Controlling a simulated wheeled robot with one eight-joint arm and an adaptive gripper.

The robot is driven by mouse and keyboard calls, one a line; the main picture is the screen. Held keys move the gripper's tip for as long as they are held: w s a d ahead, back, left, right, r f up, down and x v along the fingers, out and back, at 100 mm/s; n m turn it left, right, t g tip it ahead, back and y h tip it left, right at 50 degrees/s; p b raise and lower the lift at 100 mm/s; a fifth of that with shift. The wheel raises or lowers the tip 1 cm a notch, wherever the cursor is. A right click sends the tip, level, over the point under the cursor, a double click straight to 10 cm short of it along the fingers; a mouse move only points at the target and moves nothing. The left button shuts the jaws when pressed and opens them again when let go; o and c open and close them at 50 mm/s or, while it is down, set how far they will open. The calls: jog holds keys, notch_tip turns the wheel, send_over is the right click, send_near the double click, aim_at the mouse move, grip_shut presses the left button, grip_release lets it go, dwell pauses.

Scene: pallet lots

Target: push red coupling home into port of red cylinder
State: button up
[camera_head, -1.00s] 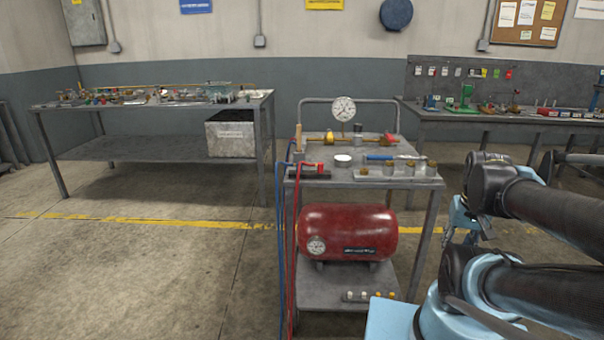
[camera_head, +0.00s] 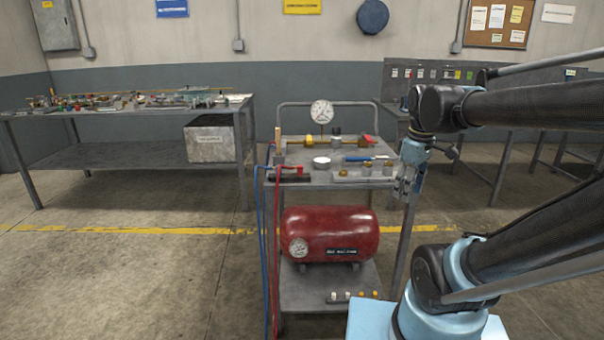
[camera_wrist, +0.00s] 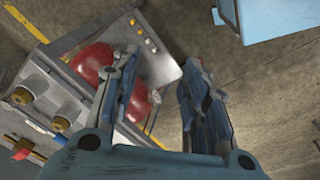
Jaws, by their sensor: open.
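A red tank (camera_head: 330,235), the only large red cylinder in view, lies on the lower shelf of a grey cart. It also shows in the wrist view (camera_wrist: 92,65). A small red fitting (camera_head: 290,169), which looks like the red coupling, lies at the left front of the cart top, by the red hose (camera_head: 277,235). I cannot make out a port on the tank. My gripper (camera_head: 405,185) is at the cart's right edge, apart from the fitting. In the wrist view its fingers (camera_wrist: 162,62) are spread, with nothing between them.
The cart top (camera_head: 310,180) carries a gauge (camera_head: 321,112), brass fittings on a bracket (camera_head: 365,172), a blue-handled tool (camera_head: 370,158) and a white round piece (camera_head: 321,162). A blue hose (camera_head: 258,240) hangs at the left. Cluttered benches stand behind. Floor left of the cart is clear.

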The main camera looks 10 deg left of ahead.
jog(key=w+a+r+n, duration=0.6)
jog(key=a+n, duration=0.1)
notch_tip(320, 180, up, 8)
jog(key=n+g, duration=0.2)
jog(key=n, duration=1.7)
send_over(300, 166)
jog(key=shift+r, duration=0.15)
notch_tip(300, 166, down, 12)
jog(key=shift+f, duration=0.1)
